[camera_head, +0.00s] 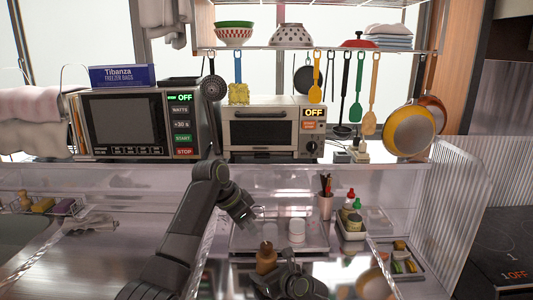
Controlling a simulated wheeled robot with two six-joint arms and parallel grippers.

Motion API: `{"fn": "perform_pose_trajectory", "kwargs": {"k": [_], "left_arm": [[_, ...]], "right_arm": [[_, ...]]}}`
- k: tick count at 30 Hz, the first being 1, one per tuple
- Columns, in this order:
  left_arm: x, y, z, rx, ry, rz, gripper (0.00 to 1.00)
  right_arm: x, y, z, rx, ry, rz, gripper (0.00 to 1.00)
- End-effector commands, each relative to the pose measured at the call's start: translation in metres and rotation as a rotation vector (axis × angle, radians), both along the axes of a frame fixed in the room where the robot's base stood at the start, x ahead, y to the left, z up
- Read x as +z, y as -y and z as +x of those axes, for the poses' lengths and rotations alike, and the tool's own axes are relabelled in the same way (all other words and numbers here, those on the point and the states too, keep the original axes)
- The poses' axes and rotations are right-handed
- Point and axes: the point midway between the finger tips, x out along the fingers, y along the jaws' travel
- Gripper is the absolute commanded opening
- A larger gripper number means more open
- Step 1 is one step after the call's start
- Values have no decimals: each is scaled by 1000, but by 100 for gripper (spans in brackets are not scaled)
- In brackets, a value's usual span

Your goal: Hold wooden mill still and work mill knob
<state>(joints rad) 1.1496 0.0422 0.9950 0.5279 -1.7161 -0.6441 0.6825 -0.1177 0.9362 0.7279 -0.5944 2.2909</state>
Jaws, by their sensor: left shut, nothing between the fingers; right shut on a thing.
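The wooden mill (265,263) stands upright near the bottom centre of the head view, small and brown with a narrow knob (266,245) on top. My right gripper (272,277) is low at the mill's body and is shut on it, hiding the lower part. My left gripper (254,213) is above and slightly left of the mill. It is shut and empty, with a visible gap between it and the knob.
A white jar (296,231) stands just right of the mill on a tray (245,243). Further right are a utensil cup (325,206), a caddy of bottles (352,222) and a compartment box (400,262). A microwave (130,124) and toaster oven (265,129) stand behind on a shelf.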

Motion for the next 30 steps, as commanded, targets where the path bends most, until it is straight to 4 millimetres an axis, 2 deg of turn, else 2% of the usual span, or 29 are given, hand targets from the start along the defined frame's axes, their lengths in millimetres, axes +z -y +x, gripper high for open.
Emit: {"fn": "perform_pose_trajectory", "kwargs": {"k": [3,4,9,22,30], "left_arm": [[0,0,0,0,0,0,0],[0,0,0,0,0,0,0],[0,0,0,0,0,0,0],[0,0,0,0,0,0,0],[0,0,0,0,0,0,0]], "right_arm": [[-1,0,-1,0,-3,1,20],[-1,0,-1,0,-3,1,56],[-1,0,0,1,-2,0,78],[1,2,-3,1,1,1,80],[10,16,-21,-1,2,1,80]]}}
